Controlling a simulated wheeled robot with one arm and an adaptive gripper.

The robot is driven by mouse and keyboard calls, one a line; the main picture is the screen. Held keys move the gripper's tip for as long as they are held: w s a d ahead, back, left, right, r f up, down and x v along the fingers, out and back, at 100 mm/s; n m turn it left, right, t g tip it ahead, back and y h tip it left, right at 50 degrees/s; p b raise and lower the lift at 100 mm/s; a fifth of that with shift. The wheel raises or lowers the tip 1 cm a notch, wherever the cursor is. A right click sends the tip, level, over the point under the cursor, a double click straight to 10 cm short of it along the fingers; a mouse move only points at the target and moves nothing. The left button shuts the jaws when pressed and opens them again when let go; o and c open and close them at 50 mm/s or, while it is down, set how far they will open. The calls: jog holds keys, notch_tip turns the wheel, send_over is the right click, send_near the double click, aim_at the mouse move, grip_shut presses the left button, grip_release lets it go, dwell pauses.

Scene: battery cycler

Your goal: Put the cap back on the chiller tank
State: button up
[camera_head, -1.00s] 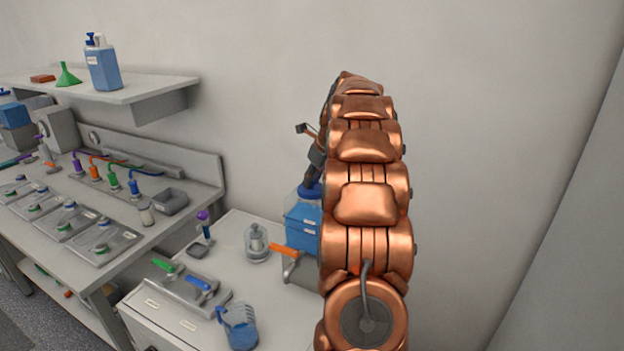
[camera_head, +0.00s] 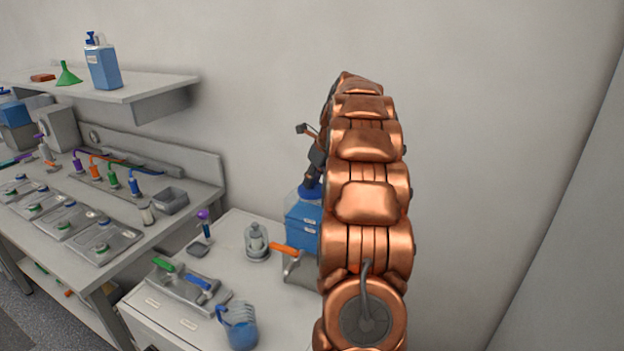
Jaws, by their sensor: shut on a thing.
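The chiller tank (camera_head: 302,226) is a box with blue contents on the low cabinet, partly hidden behind my copper arm. A blue cap (camera_head: 310,192) shows at the tank's top, just under my gripper. My gripper (camera_head: 312,181) points down and is shut on the cap. Whether the cap is seated on the tank's neck or held slightly above it cannot be told from this view. The right part of the tank is hidden by my arm.
An orange-handled valve (camera_head: 288,251) stands in front of the tank. A glass jar (camera_head: 257,244), a blue jug (camera_head: 238,327) and a tray with green and blue handles (camera_head: 190,288) are on the cabinet. A bench (camera_head: 128,210) is at left; a shelf (camera_head: 130,92) hangs above.

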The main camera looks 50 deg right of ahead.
jog(key=o, duration=1)
jog(key=shift+o, duration=0.4)
jog(key=o, duration=0.4)
jog(key=shift+r, duration=3.5)
jog(key=shift+c, duration=0.4)
grip_shut()
